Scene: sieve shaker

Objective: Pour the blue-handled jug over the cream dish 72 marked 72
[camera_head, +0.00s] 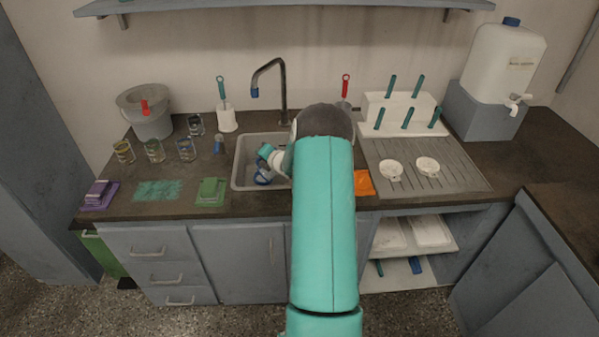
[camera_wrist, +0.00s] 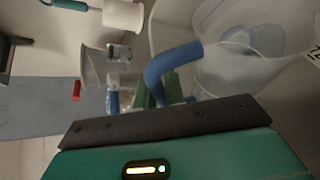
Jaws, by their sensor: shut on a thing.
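The jug is clear with a blue handle (camera_wrist: 165,69). In the wrist view its wide round body (camera_wrist: 235,72) fills the upper right. My gripper (camera_wrist: 158,92) is shut on the blue handle. In the head view my gripper (camera_head: 270,155) is over the sink, beside my arm, and blue parts of the jug (camera_head: 263,178) show below it. The jug's exact tilt and contents are unclear. Two cream dishes, left (camera_head: 391,170) and right (camera_head: 428,167), sit on the draining board, to the right of my arm. Their marks are too small to read, so I cannot tell which is 72.
The sink (camera_head: 240,184) has a dark tap (camera_head: 283,90) behind it. A white rack (camera_head: 400,108) with teal-handled tools stands behind the dishes. An orange cloth (camera_head: 363,183) lies left of the board. Several glass jars and a grey bucket (camera_head: 150,122) stand at left.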

